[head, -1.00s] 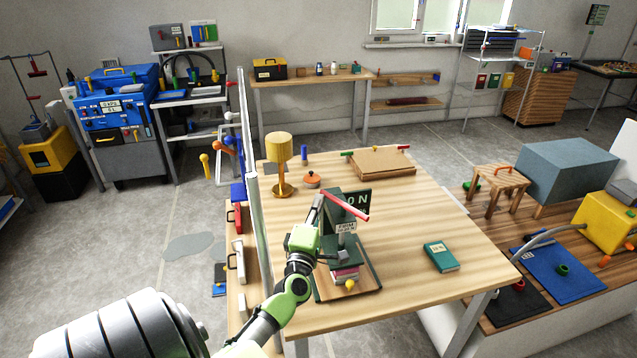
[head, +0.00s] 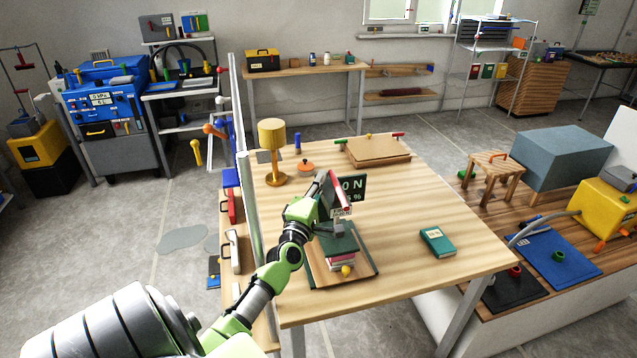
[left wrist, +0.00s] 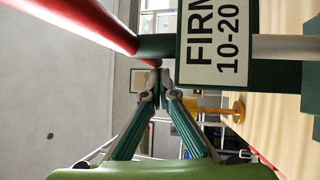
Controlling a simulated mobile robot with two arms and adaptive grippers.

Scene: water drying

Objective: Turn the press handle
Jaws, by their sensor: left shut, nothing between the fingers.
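The press (head: 340,240) is a dark green device on a wooden board, on the near part of the table. Its red bar handle (head: 338,194) slants steeply at the top, and it crosses the upper left of the left wrist view (left wrist: 85,20). A dark display (head: 352,187) behind it shows "0 N", and a label (left wrist: 213,42) reads "FIRM 10-20". Coloured books (head: 341,259) lie stacked in the press. My left gripper (head: 322,183) is at the handle's left side, fingers (left wrist: 160,88) shut and empty. I cannot tell whether they touch the handle. My right gripper is out of view.
A teal book (head: 437,242) lies to the right. The table between press and teal book is clear. A pale upright post (head: 249,240) runs along the left edge.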

